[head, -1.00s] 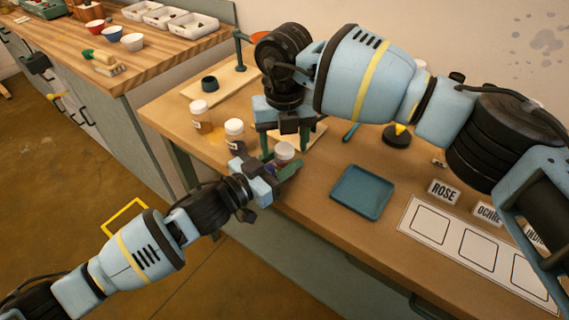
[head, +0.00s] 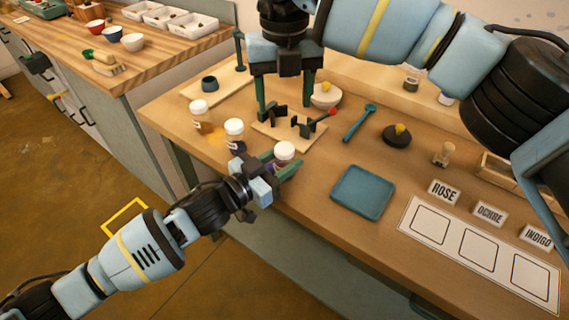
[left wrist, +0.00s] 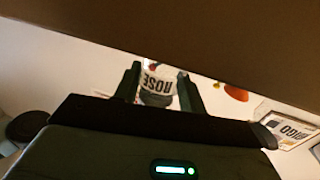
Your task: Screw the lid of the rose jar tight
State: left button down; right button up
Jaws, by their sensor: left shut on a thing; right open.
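The rose jar (head: 283,163) is small, with a white lid (head: 284,149) on top. It is held near the table's front edge. My left gripper (head: 280,170) is shut around the jar's body. The left wrist view shows the ROSE label (left wrist: 158,84) upside down between the fingers. Whether the lid is fully tight cannot be told. My right gripper (head: 286,108) is open and empty, behind and above the jar, clear of the lid, fingers pointing down.
Two other white-lidded jars (head: 200,112) (head: 234,135) stand to the left. A blue tray (head: 362,192), the ROSE card (head: 443,192) and a three-square mat (head: 415,225) lie right.

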aim_at(276, 164)
jog(key=shift+r, duration=0.4)
pick_arm(q)
jog(key=c, duration=0.7)
grip_release()
jog(key=shift+c, duration=0.2)
jog(key=shift+a, duration=0.1)
jog(key=v, duration=0.7)
jog(key=shift+s+a, duration=0.2)
jog(key=shift+s, duration=0.05)
pick_arm(e)
jog(key=shift+f, duration=0.1)
